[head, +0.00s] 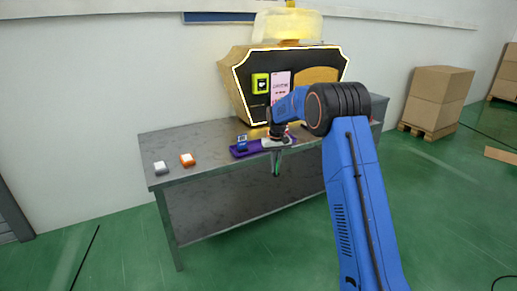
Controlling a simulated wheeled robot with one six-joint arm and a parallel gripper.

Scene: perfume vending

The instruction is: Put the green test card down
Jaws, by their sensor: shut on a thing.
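The green test card (277,168) shows as a thin green sliver at the tips of my gripper. My gripper (277,172) points down and is shut on the card. In the picture it hangs in front of the table's front edge, below the level of the purple tray (239,154). The card's outline is too small to make out, and the fingers hide part of it. I cannot tell its exact height or distance from the table (215,153).
A blue item (242,142) is at the purple tray's left end. The perfume machine (262,67) stands at the back. The table between boxes and tray is clear. Cartons (438,98) stand at right.

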